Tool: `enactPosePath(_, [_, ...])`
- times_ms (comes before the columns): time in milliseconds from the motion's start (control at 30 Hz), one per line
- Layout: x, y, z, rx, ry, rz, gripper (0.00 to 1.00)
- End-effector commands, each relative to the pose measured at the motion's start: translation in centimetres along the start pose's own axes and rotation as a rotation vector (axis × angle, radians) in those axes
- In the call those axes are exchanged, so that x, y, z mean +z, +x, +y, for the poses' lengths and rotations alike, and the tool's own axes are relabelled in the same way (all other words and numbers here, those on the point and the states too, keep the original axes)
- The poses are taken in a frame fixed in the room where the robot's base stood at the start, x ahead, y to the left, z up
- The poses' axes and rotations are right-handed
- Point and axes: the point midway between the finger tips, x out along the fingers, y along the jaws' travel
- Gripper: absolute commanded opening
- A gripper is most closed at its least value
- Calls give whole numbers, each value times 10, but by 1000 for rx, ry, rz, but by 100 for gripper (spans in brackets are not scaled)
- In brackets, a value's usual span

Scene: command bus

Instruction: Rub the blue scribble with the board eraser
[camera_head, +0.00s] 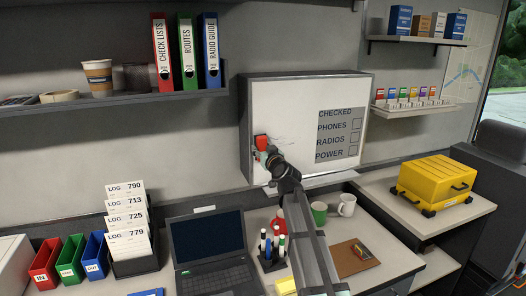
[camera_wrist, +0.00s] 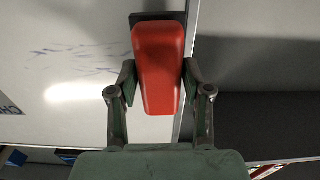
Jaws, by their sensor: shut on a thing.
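The board eraser (camera_head: 261,142) has a red body and a dark pad. My gripper (camera_head: 263,153) is shut on it near the left edge of the whiteboard (camera_head: 285,100). In the wrist view the red eraser (camera_wrist: 158,65) sits between the two fingers of my gripper (camera_wrist: 157,85), its dark pad at the board side. Whether the pad touches the board is hard to tell. The blue scribble (camera_wrist: 85,55) shows as faint, broken streaks on the board, beside the eraser. In the head view it is a faint mark just right of the eraser.
Below the board, the desk holds a laptop (camera_head: 211,243), a pen holder (camera_head: 272,258), a white mug (camera_head: 347,204) and a clipboard (camera_head: 353,257). A yellow case (camera_head: 437,180) stands at the right. Shelves with binders (camera_head: 187,55) hang at the upper left.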

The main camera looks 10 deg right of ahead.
Motion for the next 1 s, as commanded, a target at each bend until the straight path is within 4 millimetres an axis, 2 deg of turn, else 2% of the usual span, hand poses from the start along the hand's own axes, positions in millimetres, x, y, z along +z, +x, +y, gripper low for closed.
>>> enactPosePath(733, [0,12,0,0,0,1,21])
enactPosePath(1000, [3,12,12,2,-1,2,21])
